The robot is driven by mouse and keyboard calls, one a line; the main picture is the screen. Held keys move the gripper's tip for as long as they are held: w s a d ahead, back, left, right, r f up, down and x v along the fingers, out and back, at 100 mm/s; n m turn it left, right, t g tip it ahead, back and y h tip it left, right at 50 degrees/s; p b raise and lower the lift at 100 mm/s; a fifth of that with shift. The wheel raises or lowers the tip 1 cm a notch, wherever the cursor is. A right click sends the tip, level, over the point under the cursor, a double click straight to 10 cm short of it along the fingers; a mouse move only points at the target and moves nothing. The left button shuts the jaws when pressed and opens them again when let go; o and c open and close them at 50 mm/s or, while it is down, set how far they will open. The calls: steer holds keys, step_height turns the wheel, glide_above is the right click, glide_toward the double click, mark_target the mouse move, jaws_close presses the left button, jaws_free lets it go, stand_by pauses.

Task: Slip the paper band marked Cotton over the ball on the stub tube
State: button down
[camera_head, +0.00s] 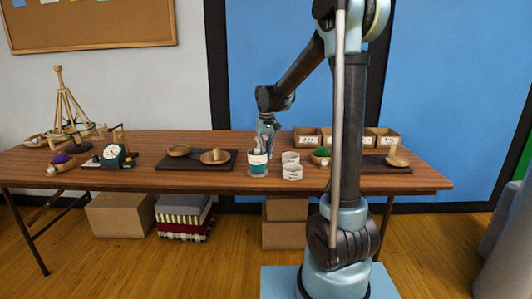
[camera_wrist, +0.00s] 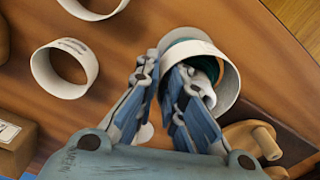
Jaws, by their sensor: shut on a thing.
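My gripper (camera_head: 264,127) points down over the table and is shut on the wall of a white paper band (camera_head: 258,157). In the wrist view the fingers (camera_wrist: 170,72) straddle the band's near rim, and the band also shows there (camera_wrist: 228,85). The writing on it is too small to read. A teal ball (camera_head: 258,168) shows just below the band, and teal shows inside it from above. I cannot tell how far the band surrounds the ball. The stub tube under the ball is mostly hidden. Two other white bands (camera_head: 290,157) (camera_head: 293,172) stand to the right.
A green ball (camera_head: 321,152) sits in a bowl right of the loose bands. Labelled boxes (camera_head: 307,139) stand behind. A dark tray with wooden dishes (camera_head: 198,163) lies to the left, and a dial scale (camera_head: 115,155) is farther left. The front table edge is clear.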

steer(key=c, duration=2.3)
jaws_free()
steer(key=shift+s+f, duration=0.15)
steer(key=shift+f, duration=0.05)
steer(key=o, duration=0.8)
steer(key=shift+d+f, duration=0.1)
steer(key=shift+c, duration=0.2)
steer(key=shift+w+f, duration=0.3)
steer(key=shift+w, duration=0.15)
steer(key=shift+s+r, duration=0.2)
steer(key=shift+r, duration=0.05)
step_height(320, 180, up, 12)
steer(key=shift+f, duration=0.1)
